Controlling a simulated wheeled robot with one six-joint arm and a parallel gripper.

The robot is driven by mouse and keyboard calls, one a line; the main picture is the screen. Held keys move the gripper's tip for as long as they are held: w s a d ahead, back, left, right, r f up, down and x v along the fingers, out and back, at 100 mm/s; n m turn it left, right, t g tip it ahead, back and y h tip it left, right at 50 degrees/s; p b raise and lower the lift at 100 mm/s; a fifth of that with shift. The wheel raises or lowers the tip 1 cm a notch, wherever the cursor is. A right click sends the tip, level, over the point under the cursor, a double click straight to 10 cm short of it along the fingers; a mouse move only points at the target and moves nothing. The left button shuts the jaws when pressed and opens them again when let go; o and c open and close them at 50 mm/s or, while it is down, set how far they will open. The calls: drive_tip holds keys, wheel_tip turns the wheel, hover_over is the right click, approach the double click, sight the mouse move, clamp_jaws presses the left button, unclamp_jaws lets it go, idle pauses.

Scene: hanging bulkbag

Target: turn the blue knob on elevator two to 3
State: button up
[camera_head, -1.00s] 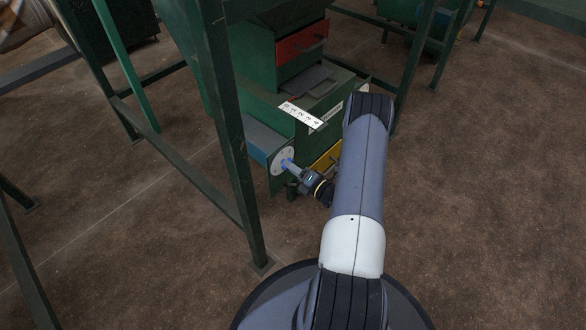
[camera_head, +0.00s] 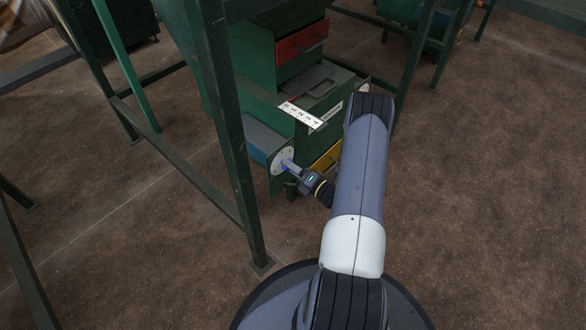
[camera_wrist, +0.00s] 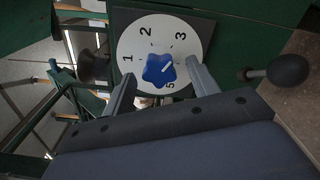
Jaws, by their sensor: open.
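The blue knob (camera_wrist: 155,71) sits at the middle of a white round dial (camera_wrist: 200,49) with black numbers. I can read 1, 2, 3 and 5; the right of the dial is partly behind a finger. The white mark on the knob points up and right in the wrist view, toward the 3 side, but I cannot tell its exact setting. My gripper (camera_wrist: 161,70) is open, with one finger on each side of the knob and gaps visible. In the head view my gripper (camera_head: 291,169) is at the dial (camera_head: 279,160) on the machine's left side.
The green machine has a red drawer (camera_head: 302,42), a yellow panel (camera_head: 327,158) and a numbered strip (camera_head: 301,116). A dark green post (camera_head: 232,130) stands close left of my gripper. A black ball handle (camera_wrist: 289,71) is right of the dial. Brown floor is open at right.

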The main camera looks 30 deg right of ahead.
drive_tip(key=p+v, duration=0.2)
drive_tip(key=v, duration=0.8)
drive_tip(key=shift+s, duration=0.25)
drive_tip(key=shift+d, duration=0.1)
drive_tip(key=b+x, duration=0.2)
drive_tip(key=x, duration=0.9)
drive_tip(key=shift+s+d, duration=0.1)
drive_tip(key=shift+s, duration=0.1)
